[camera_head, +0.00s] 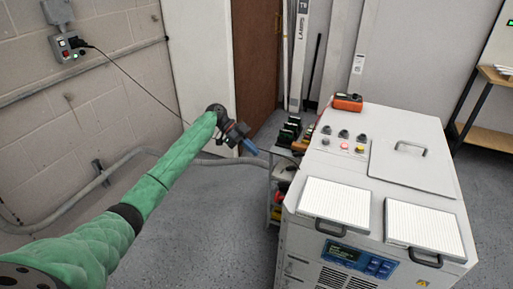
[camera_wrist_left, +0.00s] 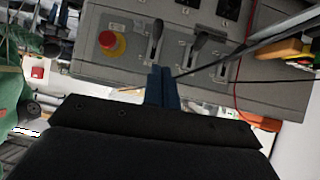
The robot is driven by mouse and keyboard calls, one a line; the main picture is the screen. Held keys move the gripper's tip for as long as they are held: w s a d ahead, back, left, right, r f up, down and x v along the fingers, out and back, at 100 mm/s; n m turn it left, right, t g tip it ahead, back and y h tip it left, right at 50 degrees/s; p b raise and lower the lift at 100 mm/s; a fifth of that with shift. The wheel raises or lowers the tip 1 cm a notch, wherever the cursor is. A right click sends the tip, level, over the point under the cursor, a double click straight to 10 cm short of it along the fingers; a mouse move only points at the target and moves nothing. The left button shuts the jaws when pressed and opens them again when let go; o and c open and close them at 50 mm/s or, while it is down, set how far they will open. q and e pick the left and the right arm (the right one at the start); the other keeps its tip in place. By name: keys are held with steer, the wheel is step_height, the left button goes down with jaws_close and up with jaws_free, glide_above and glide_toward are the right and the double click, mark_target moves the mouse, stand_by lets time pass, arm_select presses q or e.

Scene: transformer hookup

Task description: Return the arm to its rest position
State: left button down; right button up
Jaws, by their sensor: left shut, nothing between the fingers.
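My left arm, in a green sleeve, reaches in from the left in the head view. Its left gripper (camera_head: 252,150) is at the left side of the white cabinet (camera_head: 405,160). In the left wrist view the blue fingers (camera_wrist_left: 162,86) are shut together with nothing between them. They appear in front of a grey panel (camera_wrist_left: 140,75) with levers (camera_wrist_left: 156,40) and a red button on a yellow base (camera_wrist_left: 112,43). I cannot tell whether the fingertips touch the panel. My right gripper is in neither view.
An orange meter (camera_head: 347,102) lies on the cabinet top. A cart (camera_head: 273,213) stands against the cabinet's left side, close to the gripper. A wall socket box (camera_head: 69,47) has a hanging black cable. The floor (camera_head: 205,235) between arm and cabinet is clear.

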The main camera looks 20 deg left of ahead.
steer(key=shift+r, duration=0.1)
